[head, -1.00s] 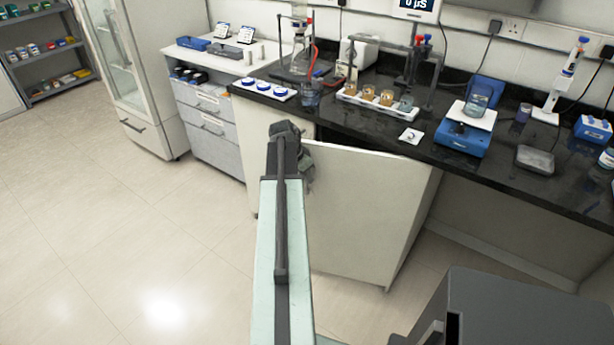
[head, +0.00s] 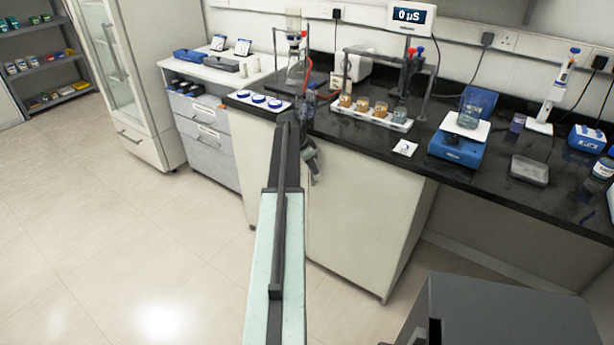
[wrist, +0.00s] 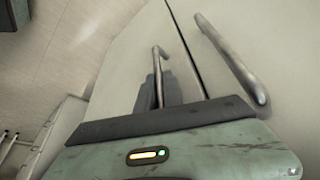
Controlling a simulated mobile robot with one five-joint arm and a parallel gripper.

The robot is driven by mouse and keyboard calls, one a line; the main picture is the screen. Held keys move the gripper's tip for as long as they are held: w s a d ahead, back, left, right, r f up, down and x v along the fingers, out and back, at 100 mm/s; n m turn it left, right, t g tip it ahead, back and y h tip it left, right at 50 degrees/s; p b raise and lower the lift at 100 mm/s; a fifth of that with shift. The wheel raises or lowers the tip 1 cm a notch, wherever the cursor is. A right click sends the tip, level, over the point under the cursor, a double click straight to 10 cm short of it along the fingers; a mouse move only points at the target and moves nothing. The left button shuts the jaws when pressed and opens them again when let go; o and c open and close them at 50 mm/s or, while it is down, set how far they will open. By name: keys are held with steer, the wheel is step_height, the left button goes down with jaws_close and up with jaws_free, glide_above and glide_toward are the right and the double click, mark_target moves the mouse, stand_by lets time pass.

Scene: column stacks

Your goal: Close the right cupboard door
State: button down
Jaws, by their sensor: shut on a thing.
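The right cupboard door (head: 365,225) is a pale panel under the black counter. It looks flush or nearly flush with the cupboard front; its top edge lies along the counter. In the wrist view this door (wrist: 125,60) is on the left of a thin dark seam. My gripper (head: 314,172) is at the door's upper left part, partly hidden by my arm. In the wrist view my gripper (wrist: 159,88) is shut on the right door's bar handle (wrist: 157,56). The left door (wrist: 255,30) has its own bar handle (wrist: 233,62), apart from my gripper.
The black counter (head: 480,190) above carries a rack of beakers (head: 371,117), a blue balance (head: 457,148) and a grey tray (head: 530,170). A drawer unit (head: 207,140) and a glass-fronted cabinet (head: 125,80) stand at the left. The floor (head: 110,240) in front is clear.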

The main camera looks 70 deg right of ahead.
steer(key=shift+s+d+r, duration=0.1)
steer(key=shift+s+d, duration=0.15)
steer(key=shift+d, duration=0.15)
steer(key=c, duration=1.8)
jaws_free()
steer(key=shift+o, duration=0.2)
steer(key=p+v, duration=0.7)
steer(key=shift+a+r, duration=0.15)
steer(key=shift+r, duration=0.2)
steer(key=shift+w, duration=0.2)
steer(key=shift+w, duration=0.1)
